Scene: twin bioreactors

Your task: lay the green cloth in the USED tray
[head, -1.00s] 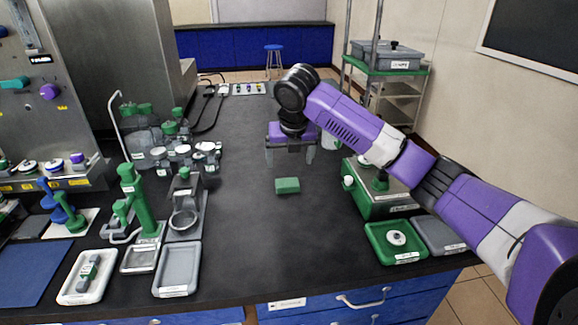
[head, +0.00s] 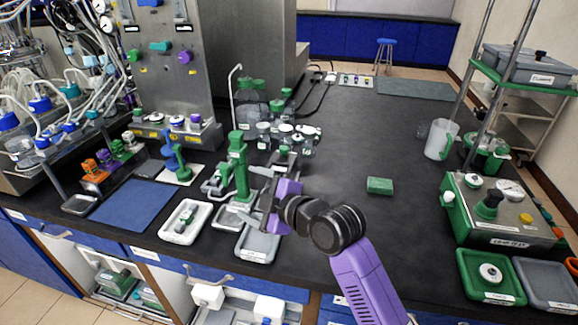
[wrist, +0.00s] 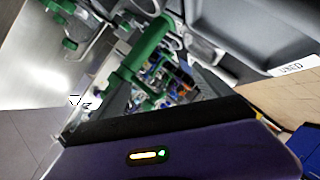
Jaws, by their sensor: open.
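A grey tray (head: 257,244) lies near the bench's front edge, just below my gripper in the head view. In the wrist view a grey tray edge carries a label reading USED (wrist: 290,67); it appears to be this same tray. My gripper (head: 260,200) is open and empty, tilted, with its fingers toward the green stand (head: 238,165). The fingers also show in the wrist view (wrist: 163,88), with green stand parts between and beyond them.
A white tray (head: 185,222) with a small green-and-grey item lies left of the grey tray. A green tray (head: 490,278) and another grey tray (head: 549,284) lie at the right. Glassware crowds the bench behind my gripper. The bench around the green piece is clear.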

